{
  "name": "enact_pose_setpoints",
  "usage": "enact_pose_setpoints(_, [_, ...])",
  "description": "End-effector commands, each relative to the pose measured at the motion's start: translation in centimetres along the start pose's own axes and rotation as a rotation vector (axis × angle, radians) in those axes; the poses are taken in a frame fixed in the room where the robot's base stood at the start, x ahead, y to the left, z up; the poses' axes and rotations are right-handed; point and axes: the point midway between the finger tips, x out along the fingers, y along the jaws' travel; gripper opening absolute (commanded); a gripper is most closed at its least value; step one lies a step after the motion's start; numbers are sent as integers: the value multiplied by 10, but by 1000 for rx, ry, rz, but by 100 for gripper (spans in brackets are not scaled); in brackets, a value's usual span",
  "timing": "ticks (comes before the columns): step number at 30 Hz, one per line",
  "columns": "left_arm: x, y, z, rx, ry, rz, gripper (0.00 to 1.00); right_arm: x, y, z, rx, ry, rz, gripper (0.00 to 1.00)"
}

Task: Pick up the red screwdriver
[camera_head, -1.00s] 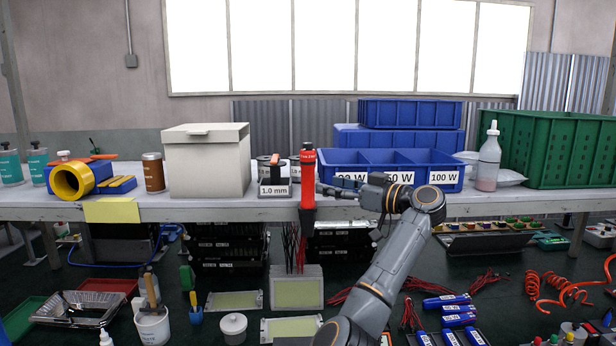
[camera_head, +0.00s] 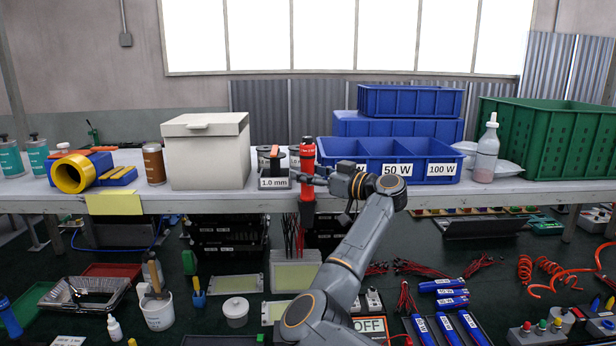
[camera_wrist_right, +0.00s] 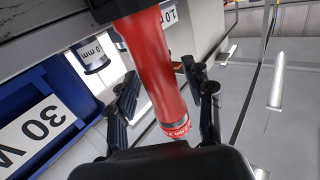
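In the right wrist view the fingers (camera_wrist_right: 165,88) are spread, one on each side of the handle, with a visible gap on the right side. Contact on the left side is hard to tell. The screwdriver's lower part is partly hidden by the gripper in the head view. My left gripper is out of view.
A black holder labelled 1.0 mm (camera_head: 274,183) stands close left of the screwdriver, with a cream box (camera_head: 205,155) beyond it. The blue bin (camera_head: 440,160) is close behind my right gripper. A white bottle (camera_head: 486,155) and a green crate (camera_head: 555,145) stand further right.

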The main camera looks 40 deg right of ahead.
Motion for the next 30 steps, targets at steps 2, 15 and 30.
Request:
enact_pose_setpoints(2, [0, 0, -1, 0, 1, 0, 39, 0, 0, 0, 0, 0, 0, 29])
enact_pose_setpoints(15, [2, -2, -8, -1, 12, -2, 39, 0, 0, -3, -2, 3, 0, 0])
enact_pose_setpoints(30, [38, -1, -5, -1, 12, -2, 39, -1, 0, -84, -4, 4, 1, 0])
